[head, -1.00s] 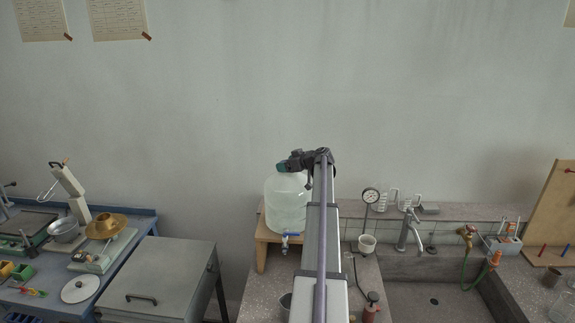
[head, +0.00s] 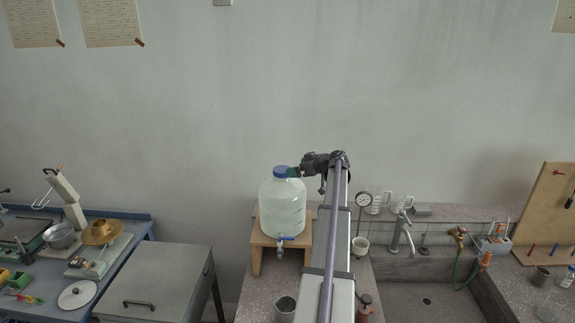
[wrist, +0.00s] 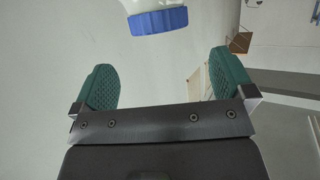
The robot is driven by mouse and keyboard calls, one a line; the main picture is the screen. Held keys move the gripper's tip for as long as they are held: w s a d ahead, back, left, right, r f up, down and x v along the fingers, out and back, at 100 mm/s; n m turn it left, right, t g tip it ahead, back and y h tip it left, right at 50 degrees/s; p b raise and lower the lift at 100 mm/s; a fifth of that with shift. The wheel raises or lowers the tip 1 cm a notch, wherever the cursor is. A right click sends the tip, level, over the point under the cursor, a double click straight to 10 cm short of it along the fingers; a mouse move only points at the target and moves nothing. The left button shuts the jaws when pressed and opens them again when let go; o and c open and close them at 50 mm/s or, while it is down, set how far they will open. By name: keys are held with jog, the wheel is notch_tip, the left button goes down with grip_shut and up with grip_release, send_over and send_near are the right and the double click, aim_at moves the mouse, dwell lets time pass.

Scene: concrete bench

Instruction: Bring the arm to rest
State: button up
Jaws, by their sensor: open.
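My gripper (head: 293,172) is at the end of my raised arm, beside the blue cap of a large translucent carboy (head: 283,206) in the head view. In the wrist view my gripper (wrist: 165,85) is open, its two green padded fingers wide apart with nothing between them. The carboy's blue cap (wrist: 158,20) shows beyond the fingertips at the top of the wrist view. The carboy stands upright on a wooden stand (head: 256,250), with a blue-handled tap at its base.
A concrete sink (head: 405,290) with a faucet (head: 402,235) lies right of my arm. A grey cabinet (head: 160,275) and a blue bench (head: 140,232) stand at left.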

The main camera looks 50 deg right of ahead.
jog(key=shift+v, duration=0.85)
jog(key=s+a+f+g+b, duration=0.2)
jog(key=a+f, duration=0.8)
jog(key=a, duration=1.3)
jog(key=s+a+f+g+b, duration=0.2)
jog(key=a+f+g+b, duration=0.5)
jog(key=a, duration=1.7)
jog(key=s+a+f+g+b, duration=0.2)
jog(key=a+f+b, duration=0.8)
jog(key=a, duration=1.4)
notch_tip(320, 180, down, 3)
jog(key=g, duration=0.2)
jog(key=shift+s+g, duration=0.3)
jog(key=shift+s, duration=0.05)
